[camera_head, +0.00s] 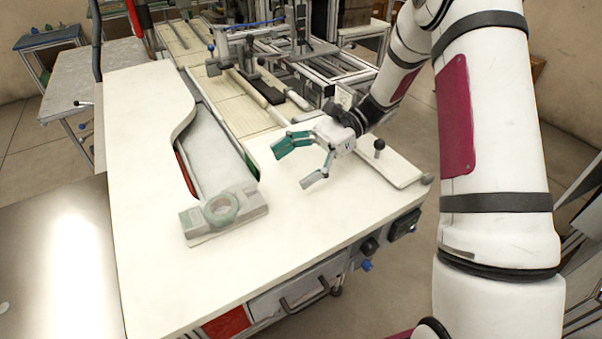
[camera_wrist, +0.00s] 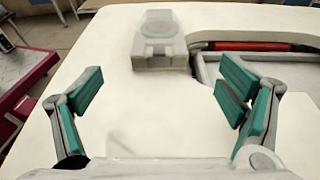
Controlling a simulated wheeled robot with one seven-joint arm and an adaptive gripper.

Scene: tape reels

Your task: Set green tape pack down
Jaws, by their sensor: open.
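A pale green ring-shaped tape pack (camera_head: 234,207) lies flat on top of a grey block-like holder (camera_head: 200,232) on the white worktop. In the wrist view the tape pack (camera_wrist: 160,20) and the holder (camera_wrist: 152,60) are at the top centre, and the ring looks pale there. My gripper (camera_head: 302,164) is open and empty, to the right of the holder and apart from it. Its teal finger pads also show spread wide in the wrist view (camera_wrist: 162,92), with only bare worktop between them.
The white worktop (camera_head: 290,235) is clear around my gripper and in front of the holder. A recessed grey channel (camera_head: 215,150) with a red strip runs behind the holder. A black knob (camera_head: 379,145) stands at the right. Machine frames fill the back.

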